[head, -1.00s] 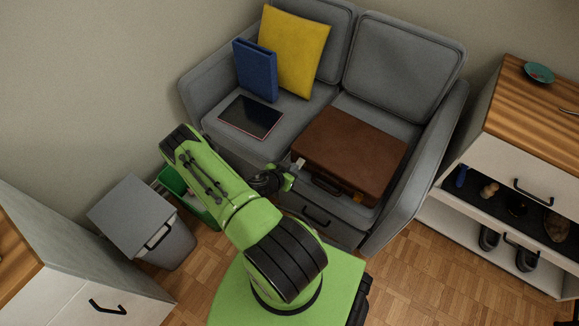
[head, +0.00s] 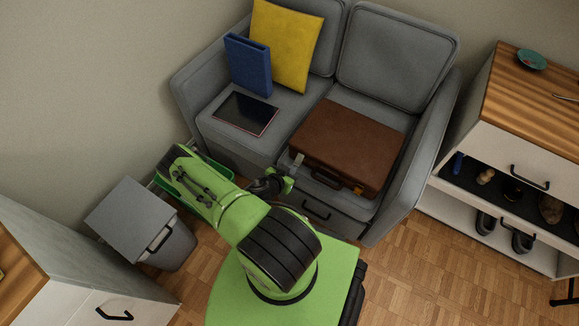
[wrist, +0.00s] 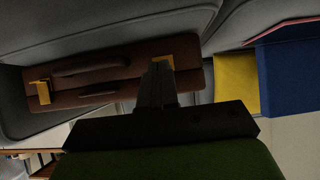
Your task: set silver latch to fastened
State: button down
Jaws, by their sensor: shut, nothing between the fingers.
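A brown briefcase (head: 350,145) lies shut on the right seat of the grey sofa, its handle (head: 326,178) on the front side. In the wrist view the briefcase (wrist: 100,62) shows two yellowish latches. One latch (wrist: 43,92) is clear at the left end; it looks orange in the head view (head: 358,189). The other latch (wrist: 164,61) is partly hidden behind my fingertips. No latch looks plainly silver. My gripper (head: 299,158) is shut and empty at the left end of the briefcase's front. Its fingers (wrist: 158,70) overlap that latch; I cannot tell whether they touch.
The sofa (head: 400,50) also holds a yellow cushion (head: 288,45), a blue binder (head: 248,65) and a dark tablet (head: 245,114). A grey bin (head: 165,243) and a green crate (head: 215,172) stand left. A shoe cabinet (head: 480,210) stands right.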

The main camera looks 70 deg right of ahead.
jog(key=shift+s+d+f+p, duration=0.1)
jog(key=shift+d+f+p, duration=0.2)
jog(key=shift+p, duration=0.65)
